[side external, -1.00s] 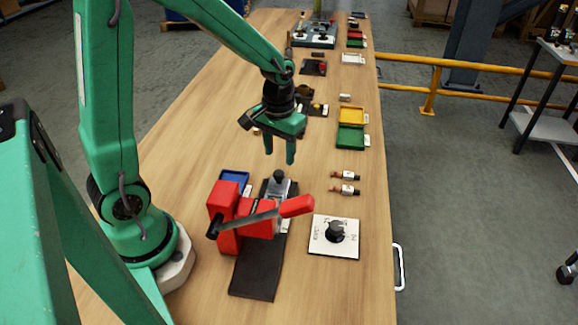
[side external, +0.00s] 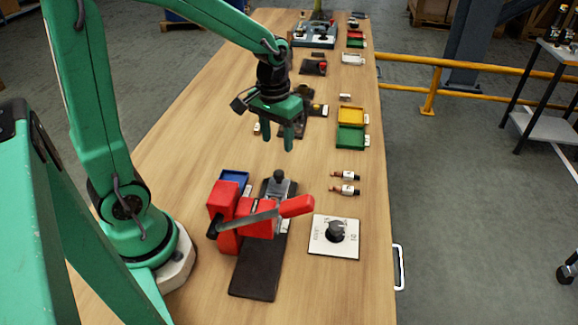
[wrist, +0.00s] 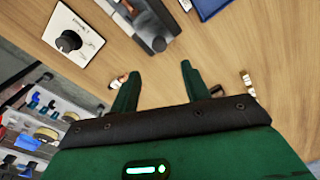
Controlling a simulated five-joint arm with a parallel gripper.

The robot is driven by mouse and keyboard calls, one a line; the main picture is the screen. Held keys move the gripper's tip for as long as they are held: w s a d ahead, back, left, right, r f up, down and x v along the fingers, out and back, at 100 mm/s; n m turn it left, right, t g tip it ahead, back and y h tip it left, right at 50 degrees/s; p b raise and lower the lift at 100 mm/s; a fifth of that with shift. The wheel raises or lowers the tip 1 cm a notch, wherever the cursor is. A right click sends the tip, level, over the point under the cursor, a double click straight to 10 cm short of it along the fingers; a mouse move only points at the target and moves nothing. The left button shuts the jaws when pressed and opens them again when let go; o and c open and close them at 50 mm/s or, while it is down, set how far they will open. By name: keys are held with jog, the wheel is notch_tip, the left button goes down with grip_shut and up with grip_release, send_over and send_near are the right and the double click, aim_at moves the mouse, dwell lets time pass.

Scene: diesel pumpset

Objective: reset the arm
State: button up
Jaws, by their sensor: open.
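My gripper (side external: 284,137) is green with two fingers. It hangs above the wooden bench (side external: 205,130), beyond the red machine with the lever in the side view. In the wrist view my gripper (wrist: 156,85) shows its two fingers spread apart, with nothing between them but bench top. A small light glows on its green body. My green arm reaches over the bench from the left.
A red lever device (side external: 258,217) stands on a black mat (side external: 258,265). A white dial plate (side external: 322,248), two small cylinders (side external: 345,190), a yellow tray (side external: 352,115) and a green tray (side external: 350,138) lie to the right. A blue tray (side external: 233,178) is beside the lever device.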

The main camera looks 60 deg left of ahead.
jog(key=s+d+r+m+t, duration=0.3)
jog(key=s+r+t, duration=0.2)
jog(key=s+r, duration=0.5)
jog(key=shift+s+r+m, duration=0.3)
jog(key=shift+s+r, duration=0.05)
jog(key=shift+s, duration=0.35)
jog(key=o, duration=1.2)
jog(key=shift+w+d+r, duration=0.1)
jog(key=shift+w+d, duration=0.05)
jog(key=shift+c, duration=0.2)
jog(key=w+d+r+n+g, duration=0.1)
jog(key=w+d+n+g, duration=0.3)
jog(key=n, duration=0.5)
jog(key=shift+r+g, duration=0.25)
jog(key=shift+g, duration=0.55)
jog(key=shift+w+d+f, duration=0.1)
notch_tip(320, 180, down, 10)
